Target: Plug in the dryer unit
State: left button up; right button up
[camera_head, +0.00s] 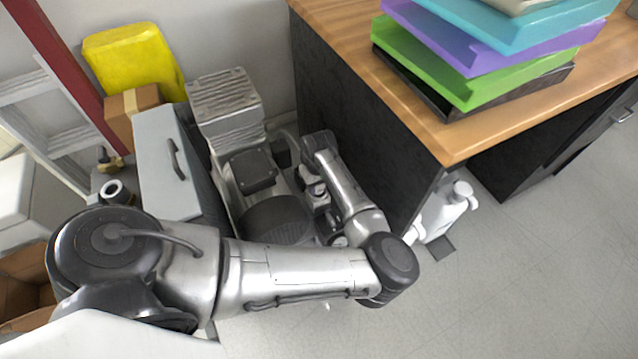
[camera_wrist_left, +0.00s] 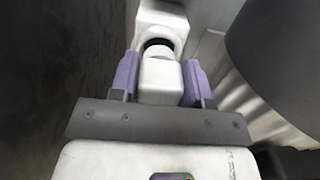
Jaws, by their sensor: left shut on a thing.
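In the left wrist view, my left gripper (camera_wrist_left: 160,85) is shut on a white plug (camera_wrist_left: 160,82), with purple finger pads on both sides of it. The plug's front end points at a white socket (camera_wrist_left: 163,22) with a dark round opening. The plug's tip is at or very close to the opening; I cannot tell whether it is inside. In the head view my left arm reaches down between the compressor machine (camera_head: 225,100) and the dark desk side, and the gripper's fingertips, plug and socket are hidden there. My right gripper is not in view.
A grey box with a handle (camera_head: 166,185) stands left of the compressor. A yellow container (camera_head: 135,60) and a cardboard box (camera_head: 128,108) are behind it. The wooden desk (camera_head: 440,130) carries stacked coloured trays (camera_head: 480,60). The floor at right is clear.

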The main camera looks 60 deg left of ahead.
pick_arm(q)
jog(key=shift+f, duration=0.15)
jog(key=shift+f, duration=0.85)
jog(key=o, duration=1)
jog(key=shift+r, duration=0.15)
notch_tip(320, 180, up, 12)
jog(key=p, duration=0.7)
jog(key=shift+r+p, duration=0.1)
jog(key=shift+p, duration=0.25)
jog(key=shift+r+p, duration=0.35)
jog(key=shift+r, duration=0.35)
